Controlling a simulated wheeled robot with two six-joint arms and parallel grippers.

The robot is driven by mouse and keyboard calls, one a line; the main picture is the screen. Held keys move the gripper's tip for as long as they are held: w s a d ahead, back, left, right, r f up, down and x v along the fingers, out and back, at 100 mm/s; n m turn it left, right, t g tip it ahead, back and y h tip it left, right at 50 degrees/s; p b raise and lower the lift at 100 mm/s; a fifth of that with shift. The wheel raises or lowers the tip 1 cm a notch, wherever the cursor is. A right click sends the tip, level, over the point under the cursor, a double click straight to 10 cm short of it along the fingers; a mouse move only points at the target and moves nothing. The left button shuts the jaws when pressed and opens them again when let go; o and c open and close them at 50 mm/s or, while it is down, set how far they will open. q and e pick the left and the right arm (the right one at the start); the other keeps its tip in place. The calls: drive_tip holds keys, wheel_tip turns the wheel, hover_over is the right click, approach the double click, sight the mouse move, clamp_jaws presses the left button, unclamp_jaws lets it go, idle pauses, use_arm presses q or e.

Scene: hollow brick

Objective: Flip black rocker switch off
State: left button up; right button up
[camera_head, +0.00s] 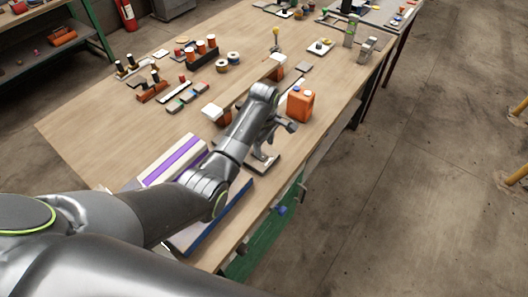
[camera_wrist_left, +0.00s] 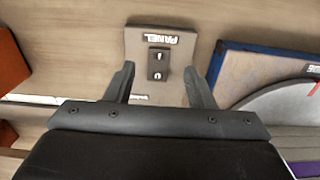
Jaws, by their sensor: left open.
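A grey plate marked PANEL (camera_wrist_left: 190,60) lies on the wooden table near its front edge. A black rocker switch (camera_wrist_left: 158,64) with white marks sits in its middle. In the head view the panel (camera_head: 262,167) shows partly under my left gripper (camera_head: 264,154), which hides the switch. In the left wrist view my left gripper (camera_wrist_left: 158,68) is open and empty, with one finger on each side of the switch in the picture. I cannot tell how far above it the fingers are. My right gripper is not in view.
An orange canister (camera_head: 300,106) stands close behind my left gripper. A blue-edged board (camera_head: 222,212) and a purple-striped piece (camera_head: 175,160) lie nearer me. Bottles, rolls and small blocks sit farther back. The table's left part (camera_head: 95,125) is clear.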

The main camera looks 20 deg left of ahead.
sight(264, 157)
use_arm(q)
drive_tip(key=shift+f, duration=2.3)
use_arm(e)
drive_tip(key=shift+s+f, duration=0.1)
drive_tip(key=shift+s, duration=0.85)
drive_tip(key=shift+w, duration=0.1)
use_arm(q)
drive_tip(key=shift+c, duration=0.6)
drive_tip(key=c, duration=0.9)
drive_tip(key=shift+w+a+r+g+h+p, duration=0.15)
drive_tip(key=shift+a+g+h+p, duration=0.2)
drive_tip(key=shift+h, duration=1.05)
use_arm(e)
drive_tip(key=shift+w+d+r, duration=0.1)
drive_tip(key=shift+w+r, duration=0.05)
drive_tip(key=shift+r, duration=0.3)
use_arm(q)
drive_tip(key=o, duration=1)
